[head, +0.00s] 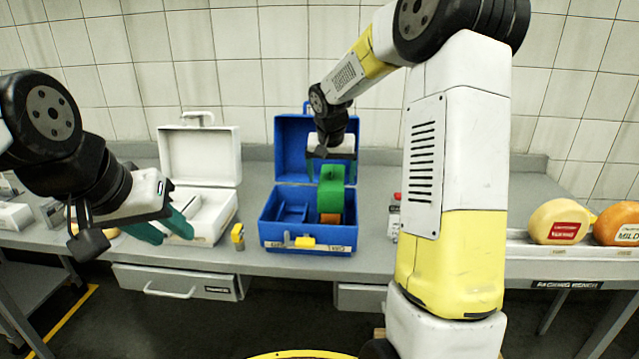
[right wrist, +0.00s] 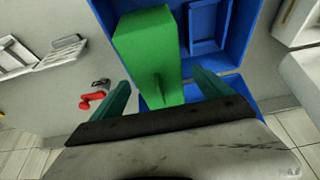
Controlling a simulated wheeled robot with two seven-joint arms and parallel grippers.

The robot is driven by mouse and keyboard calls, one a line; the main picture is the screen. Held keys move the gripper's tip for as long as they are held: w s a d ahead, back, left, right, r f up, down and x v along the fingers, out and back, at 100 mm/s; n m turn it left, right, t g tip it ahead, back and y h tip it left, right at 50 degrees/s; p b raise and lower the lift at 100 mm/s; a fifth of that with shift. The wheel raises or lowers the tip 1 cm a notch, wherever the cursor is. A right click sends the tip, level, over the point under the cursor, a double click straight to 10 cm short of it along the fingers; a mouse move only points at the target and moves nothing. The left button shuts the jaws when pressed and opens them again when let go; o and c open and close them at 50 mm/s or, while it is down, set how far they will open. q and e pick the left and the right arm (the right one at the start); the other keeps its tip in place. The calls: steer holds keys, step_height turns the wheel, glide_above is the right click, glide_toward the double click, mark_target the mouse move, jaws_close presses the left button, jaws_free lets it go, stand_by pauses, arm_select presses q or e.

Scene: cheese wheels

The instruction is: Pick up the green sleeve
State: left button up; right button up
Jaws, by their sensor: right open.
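The green sleeve (head: 331,190) stands in the right part of the open blue case (head: 266,232), with an orange-brown piece (head: 330,218) showing at its foot. My right gripper (head: 332,172) is above the case at the sleeve, pointing down. In the right wrist view the sleeve (right wrist: 147,45) lies between the two teal fingers of the open gripper (right wrist: 160,80), with a gap on each side. My left gripper (head: 163,228) hangs in front of the white case, its teal fingers apart and nothing seen between them.
An open white case (head: 200,158) stands left of the blue one. A small yellow item (head: 238,236) stands between them. Cheese wheels (head: 558,222) sit on the right of the bench. A red item (right wrist: 91,99) lies beside the blue case in the wrist view.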

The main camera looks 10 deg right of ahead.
mark_target(332, 180)
steer(key=x, duration=0.3)
steer(key=shift+w+d, duration=0.1)
steer(key=c, duration=1.5)
steer(key=shift+o, duration=0.2)
steer(key=shift+r, duration=0.1)
steer(key=shift+r, duration=0.1)
